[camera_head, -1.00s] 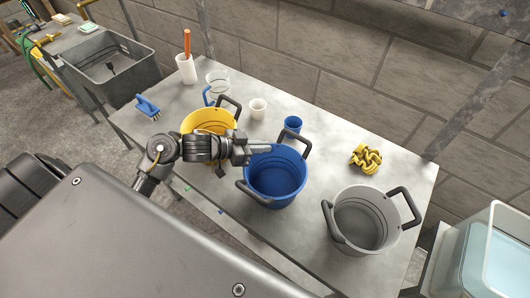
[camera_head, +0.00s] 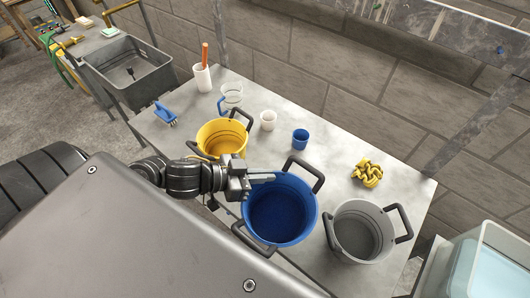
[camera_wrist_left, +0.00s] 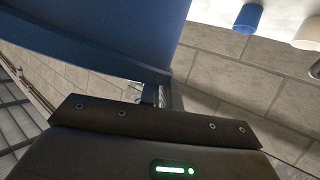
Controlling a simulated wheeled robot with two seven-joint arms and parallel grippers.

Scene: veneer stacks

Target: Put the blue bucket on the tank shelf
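The blue bucket (camera_head: 279,212), with two dark handles, is near the table's front edge in the head view. It looks raised above the tabletop. My left gripper (camera_head: 262,179) is at its left rim and appears shut on the rim. In the left wrist view the blue bucket (camera_wrist_left: 100,35) fills the upper left, and the fingertips are mostly hidden. A water-filled tank (camera_head: 490,262) stands at the lower right. A metal shelf (camera_head: 425,28) runs along the wall at the upper right; I cannot tell whether it is the tank shelf. My right gripper is out of view.
A grey bucket (camera_head: 358,236) stands close to the right of the blue one, and a yellow bucket (camera_head: 221,137) behind left. A blue cup (camera_head: 300,139), white cup (camera_head: 268,120) and yellow coil (camera_head: 368,173) lie farther back.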

